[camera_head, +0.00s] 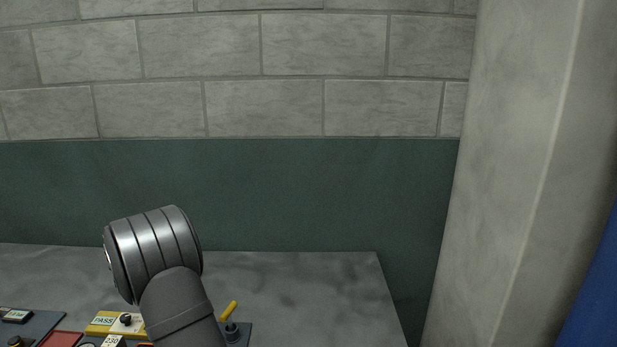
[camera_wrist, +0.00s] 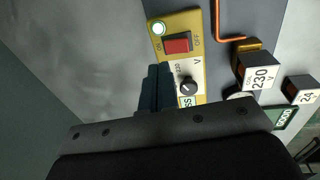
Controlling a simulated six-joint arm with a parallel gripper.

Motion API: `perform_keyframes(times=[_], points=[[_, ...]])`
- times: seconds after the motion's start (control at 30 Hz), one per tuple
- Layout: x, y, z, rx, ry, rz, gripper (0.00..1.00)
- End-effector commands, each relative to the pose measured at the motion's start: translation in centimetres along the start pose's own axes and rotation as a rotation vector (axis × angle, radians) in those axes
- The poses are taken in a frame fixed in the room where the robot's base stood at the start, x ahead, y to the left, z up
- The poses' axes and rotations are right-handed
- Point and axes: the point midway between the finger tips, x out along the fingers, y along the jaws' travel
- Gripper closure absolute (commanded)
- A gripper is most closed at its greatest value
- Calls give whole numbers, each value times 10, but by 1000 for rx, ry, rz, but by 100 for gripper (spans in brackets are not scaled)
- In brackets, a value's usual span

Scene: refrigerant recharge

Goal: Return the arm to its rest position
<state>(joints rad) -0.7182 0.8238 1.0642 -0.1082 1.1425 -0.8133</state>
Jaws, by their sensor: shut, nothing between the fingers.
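My gripper (camera_wrist: 157,80) shows in the wrist view as two dark fingers, shut together with nothing between them. They appear in front of the left edge of a yellow panel (camera_wrist: 175,23); I cannot tell how far apart they are from it. In the head view my grey arm stands at the lower left over the bench, and my gripper's fingers are not visible there.
A grey bench (camera_head: 310,290) lies below a green wall band, bare on its right side. A yellow-handled valve (camera_head: 230,311) stands beside my arm. In the wrist view are a copper pipe (camera_wrist: 217,25), a 230 V block (camera_wrist: 260,75) and a 24 block (camera_wrist: 303,89). A pillar (camera_head: 520,170) rises at right.

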Motion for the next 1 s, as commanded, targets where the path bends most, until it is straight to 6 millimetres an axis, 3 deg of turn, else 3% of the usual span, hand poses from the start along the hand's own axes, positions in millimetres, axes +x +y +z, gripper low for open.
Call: perform_keyframes(times=[0.2, 0.43, 0.83, 1.0], points=[[32, -5, 0, 0, -2, -2, 100], [50, -8, 0, -1, -1, -1, 100], [44, -6, 0, 0, 1, 1, 100], [28, -4, 0, 0, 1, 2, 100]])
